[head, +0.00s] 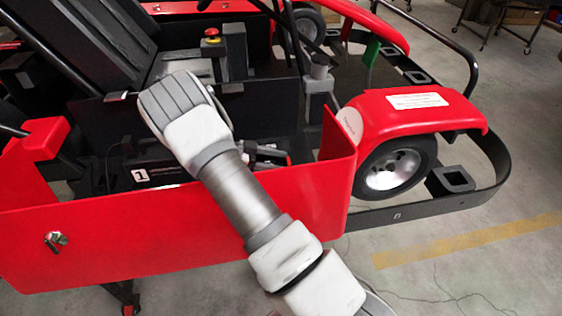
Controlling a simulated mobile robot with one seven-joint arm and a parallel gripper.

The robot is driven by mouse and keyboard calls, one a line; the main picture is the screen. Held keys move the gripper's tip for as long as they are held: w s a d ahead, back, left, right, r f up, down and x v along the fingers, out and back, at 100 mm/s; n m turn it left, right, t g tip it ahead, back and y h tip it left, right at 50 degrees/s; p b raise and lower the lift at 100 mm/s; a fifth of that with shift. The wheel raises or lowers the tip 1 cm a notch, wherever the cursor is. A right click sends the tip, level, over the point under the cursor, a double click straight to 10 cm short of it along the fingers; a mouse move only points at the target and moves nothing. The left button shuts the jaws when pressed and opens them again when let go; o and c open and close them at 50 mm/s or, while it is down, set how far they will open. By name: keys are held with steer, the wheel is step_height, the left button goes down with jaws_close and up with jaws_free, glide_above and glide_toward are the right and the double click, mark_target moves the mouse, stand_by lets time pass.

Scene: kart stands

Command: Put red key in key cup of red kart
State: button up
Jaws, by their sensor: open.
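The red kart (90,240) fills most of the head view, with its side panel closest to me. A small grey cup-like holder (320,66) stands on a grey post beside the front wheel; I cannot tell whether it is the key cup or what is inside it. I cannot make out a red key. My arm reaches from the bottom right up over the side panel to the cockpit. My gripper cannot be made out; the end of the arm is hidden behind its own links.
A red knob (211,33) on a yellow base sits by the seat. A black box marked 1 (150,174) lies behind the side panel. A silver latch (55,241) is on the panel. The front wheel (394,170) and black bumper (430,208) are at the right, with open floor beyond.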

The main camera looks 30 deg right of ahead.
steer(key=v, duration=1.1)
steer(key=shift+a+b, duration=0.3)
steer(key=shift+b, duration=0.1)
steer(key=shift+r, duration=0.1)
